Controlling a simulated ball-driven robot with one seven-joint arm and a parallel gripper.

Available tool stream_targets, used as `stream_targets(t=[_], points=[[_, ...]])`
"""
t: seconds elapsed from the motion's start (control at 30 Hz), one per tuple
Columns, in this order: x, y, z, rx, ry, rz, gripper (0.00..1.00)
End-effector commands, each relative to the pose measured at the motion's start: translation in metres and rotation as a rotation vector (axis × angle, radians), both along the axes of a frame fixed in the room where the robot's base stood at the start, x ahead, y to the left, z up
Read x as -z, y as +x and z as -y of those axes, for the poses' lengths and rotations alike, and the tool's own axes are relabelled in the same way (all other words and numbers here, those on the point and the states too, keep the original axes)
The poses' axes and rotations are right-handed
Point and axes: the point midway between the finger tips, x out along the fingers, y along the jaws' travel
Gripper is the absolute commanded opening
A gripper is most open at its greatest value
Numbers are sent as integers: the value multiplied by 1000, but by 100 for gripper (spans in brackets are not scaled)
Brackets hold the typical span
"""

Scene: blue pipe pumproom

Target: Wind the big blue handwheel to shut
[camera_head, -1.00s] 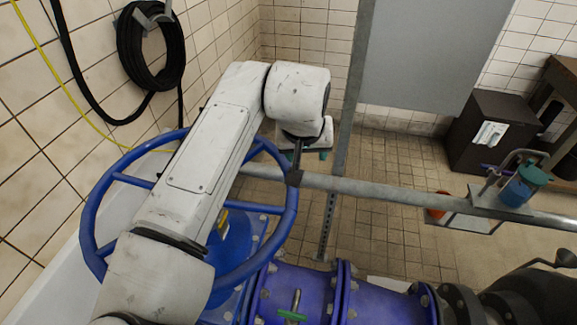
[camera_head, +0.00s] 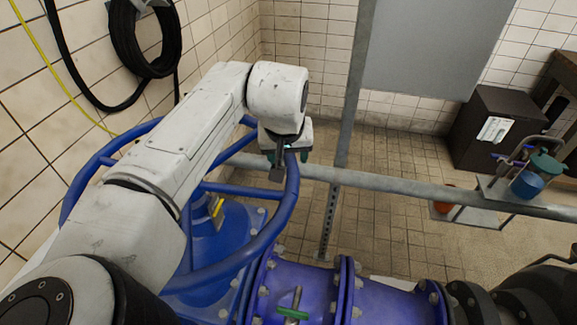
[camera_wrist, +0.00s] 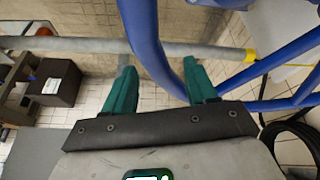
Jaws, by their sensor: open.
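The big blue handwheel (camera_head: 283,212) fills the lower left of the head view, partly hidden behind my arm. Its rim also crosses the wrist view (camera_wrist: 147,42) from the top. My gripper (camera_head: 287,157) is at the wheel's far right rim in the head view. In the wrist view my gripper (camera_wrist: 160,66) has its two green fingers apart, one on each side of the rim. The rim runs between them with gaps on both sides. The fingers are not closed on it.
A grey horizontal rail (camera_head: 400,184) runs just beyond the wheel, joined to an upright post (camera_head: 345,130). A blue flanged pipe (camera_head: 310,285) lies in front. A black hose coil (camera_head: 135,40) hangs on the left wall. A dark box (camera_head: 490,125) stands at the back right.

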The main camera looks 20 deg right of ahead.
Motion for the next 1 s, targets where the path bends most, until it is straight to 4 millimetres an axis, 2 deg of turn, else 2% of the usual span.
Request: stream_targets(t=[0.03,0.13,0.57,1.0], points=[[9,2,1,1,1,0,57],[13,4,3,1,0,0,57],[16,6,4,0,0,0,57],[16,6,4,0,-1,0,15]])
